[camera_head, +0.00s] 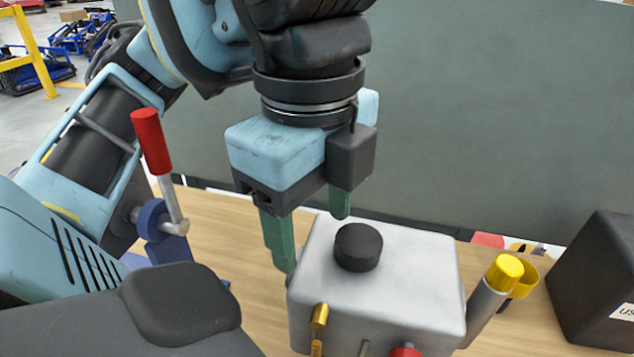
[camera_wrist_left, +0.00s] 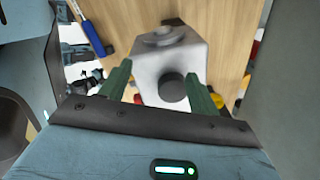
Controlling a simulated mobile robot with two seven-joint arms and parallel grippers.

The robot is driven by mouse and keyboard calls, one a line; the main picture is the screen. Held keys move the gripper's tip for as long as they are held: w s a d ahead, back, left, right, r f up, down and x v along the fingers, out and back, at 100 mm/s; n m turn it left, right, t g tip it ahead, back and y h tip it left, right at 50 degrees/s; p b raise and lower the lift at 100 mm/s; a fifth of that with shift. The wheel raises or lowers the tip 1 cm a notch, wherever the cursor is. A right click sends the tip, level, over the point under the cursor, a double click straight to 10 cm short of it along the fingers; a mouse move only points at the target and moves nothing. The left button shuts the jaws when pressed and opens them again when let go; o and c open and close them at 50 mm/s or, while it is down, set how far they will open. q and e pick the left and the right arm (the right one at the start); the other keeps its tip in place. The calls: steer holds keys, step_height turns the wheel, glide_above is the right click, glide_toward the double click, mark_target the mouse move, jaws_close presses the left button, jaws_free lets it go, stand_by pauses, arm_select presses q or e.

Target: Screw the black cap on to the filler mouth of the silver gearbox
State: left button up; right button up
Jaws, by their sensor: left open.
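The silver gearbox (camera_head: 420,265) stands on the wooden table, and it also shows in the left wrist view (camera_wrist_left: 148,72). The black cap (camera_head: 358,247) sits on top of the gearbox; it shows in the left wrist view (camera_wrist_left: 172,87) as a dark disc. The filler mouth cannot be seen under the cap, and I cannot tell how far the cap is seated. My left gripper (camera_head: 315,245) has its green fingers apart and empty. One finger hangs at the gearbox's left edge, the other behind the cap. My right gripper is not in view.
A red-handled lever (camera_head: 151,140) on a blue base stands at left. A yellow-topped grey cylinder (camera_head: 492,290) stands close to the gearbox's right side. A black box (camera_head: 598,275) is at far right. A brass fitting (camera_head: 319,316) projects from the gearbox front. A grey panel (camera_head: 480,110) rises behind.

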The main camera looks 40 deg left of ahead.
mark_target(345, 235)
arm_select(q)
steer(key=shift+d+f, duration=0.35)
steer(key=shift+f, duration=0.2)
steer(key=shift+w+d+n, duration=0.15)
steer(key=shift+w+n, duration=0.05)
steer(key=shift+n, duration=0.5)
steer(key=n, duration=0.1)
steer(key=w+n+b, duration=0.1)
steer(key=n, duration=0.1)
steer(key=shift+d, duration=0.15)
steer(key=n, duration=0.2)
steer(key=w+n, duration=0.1)
steer(key=n, duration=0.1)
steer(key=shift+d+r+n, duration=0.1)
steer(key=shift+d+n, duration=0.05)
steer(key=shift+n, duration=0.25)
steer(key=shift+w+n, duration=0.1)
steer(key=shift+n, duration=0.2)
